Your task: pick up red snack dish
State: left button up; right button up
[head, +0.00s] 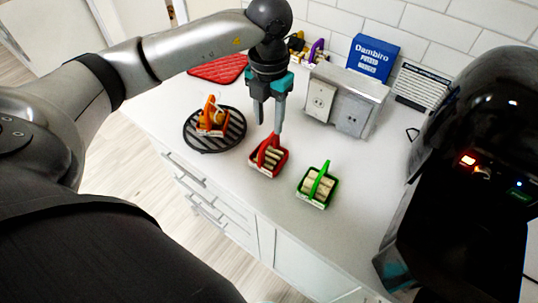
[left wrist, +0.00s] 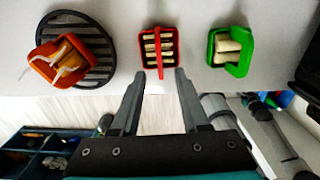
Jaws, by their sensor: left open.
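The red snack dish (head: 268,161) stands on the white counter, with a raised handle and pale stick-like snacks in it. It also shows in the left wrist view (left wrist: 144,58), just beyond the fingertips. My left gripper (head: 270,128) is open and points down above the dish's near part, with one finger close to its handle. I cannot tell whether a finger touches the dish. My right gripper is in neither view.
An orange dish (head: 213,120) stands on a dark ribbed round plate (head: 207,144) to the left. A green dish (head: 313,199) stands to the right. A grey outlet box (head: 343,99), a blue Dambiro box (head: 373,58) and a red mat (head: 218,70) lie behind.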

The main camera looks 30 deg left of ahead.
aim_at(269, 143)
pick_arm(q)
notch_tip(269, 143, down, 10)
jog(key=shift+w+r, duration=0.1)
grip_shut()
dwell(0.6)
jog(key=shift+w+r, duration=0.1)
dwell(1.0)
